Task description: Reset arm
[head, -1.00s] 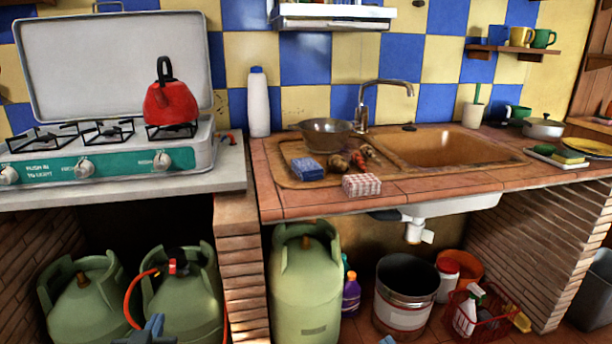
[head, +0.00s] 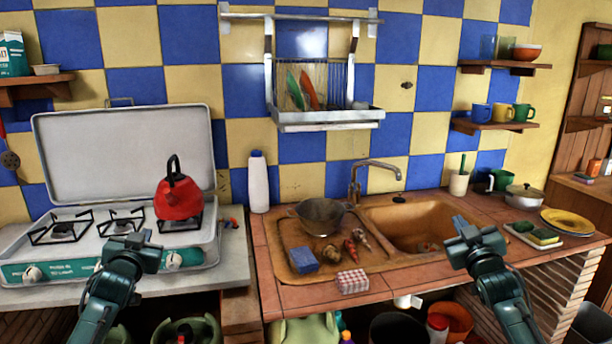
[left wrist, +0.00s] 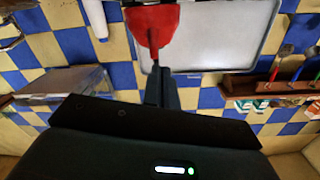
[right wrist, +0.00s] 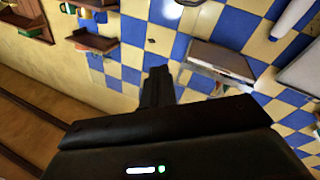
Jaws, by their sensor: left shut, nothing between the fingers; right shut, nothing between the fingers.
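My left gripper (head: 134,242) is raised in front of the gas stove, shut and empty. In the left wrist view its dark fingers (left wrist: 160,88) are together, with the red kettle (left wrist: 152,25) beyond them. My right gripper (head: 472,229) is raised in front of the right part of the sink, shut and empty. In the right wrist view its fingers (right wrist: 157,88) point toward the tiled wall. Both arms come up from the bottom of the head view, and neither gripper appears to touch anything.
The red kettle sits on the stove (head: 205,258). A metal bowl (head: 321,216), blue box (head: 303,260) and checked box (head: 352,281) are by the sink basin (head: 420,225). A white bottle (head: 258,182) stands behind. A dish rack (head: 325,118) hangs above; a plate (head: 567,222) lies right.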

